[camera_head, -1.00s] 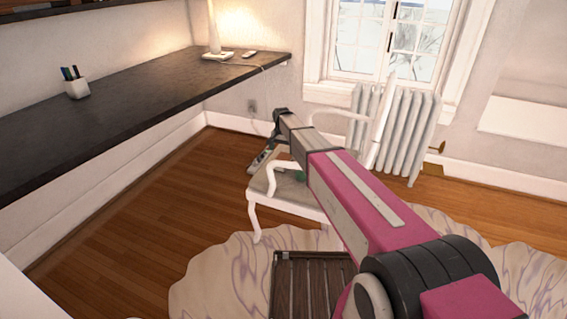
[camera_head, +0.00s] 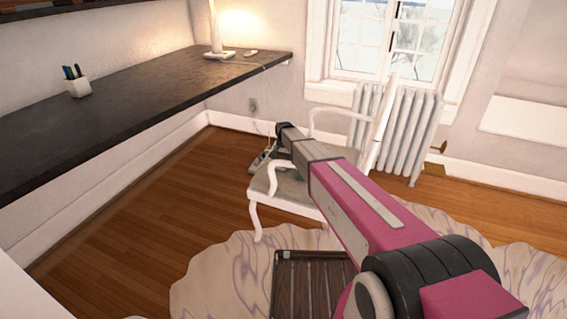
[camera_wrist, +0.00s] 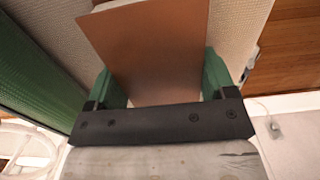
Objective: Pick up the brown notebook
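The brown notebook (camera_wrist: 155,45) shows in the wrist view as a flat, plain brown cover in front of my gripper (camera_wrist: 160,65). Its near end lies between the two green fingers, which are wide apart. The notebook's sides come close to both fingers, and I cannot tell whether they touch. A pale woven surface, seemingly the chair seat, lies beyond it.
A dark desk (camera_head: 130,95) runs along the left wall with a pen cup (camera_head: 78,88) and a lamp (camera_head: 216,45). A radiator (camera_head: 408,135) stands under the window. A slatted dark wooden piece (camera_head: 305,285) is on the pale rug (camera_head: 225,275). A green surface (camera_wrist: 35,70) lies left in the wrist view.

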